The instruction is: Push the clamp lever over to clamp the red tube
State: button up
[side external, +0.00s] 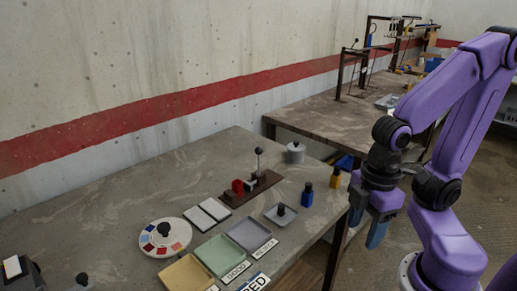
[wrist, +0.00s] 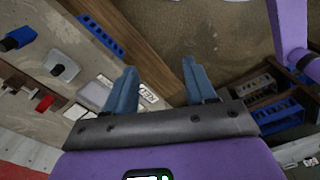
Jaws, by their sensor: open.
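The clamp stands on a brown base (side external: 263,186) on the grey table in the side external view. Its lever (side external: 258,163) is a thin upright rod with a dark ball knob on top. A red part (side external: 238,187), probably the red tube, sits at the left end of the base. The red part also shows at the left of the wrist view (wrist: 44,103). My gripper (side external: 366,226) hangs past the table's right edge, well apart from the clamp and lower right of it. Its blue fingers are apart with nothing between them, as the wrist view (wrist: 159,66) shows.
A blue bottle (side external: 307,195), a yellow bottle (side external: 335,178) and a small knobbed dish (side external: 281,214) stand between my gripper and the clamp. A white pot (side external: 296,153) is behind. Shallow trays (side external: 219,254) and a colour disc (side external: 165,238) lie in front. The back left tabletop is clear.

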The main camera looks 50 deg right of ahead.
jog(key=w+a+f+m+t+y, duration=0.2)
jog(key=w+a+f+m+y, duration=0.2)
jog(key=w+a+f, duration=0.4)
jog(key=m+t+h, duration=0.8)
jog(key=m+t, duration=0.1)
jog(key=t, duration=0.6)
send_near(261, 152)
jog(key=x, duration=1.1)
jog(key=shift+w+d, duration=0.1)
jog(key=shift+w, duration=0.15)
grip_shut()
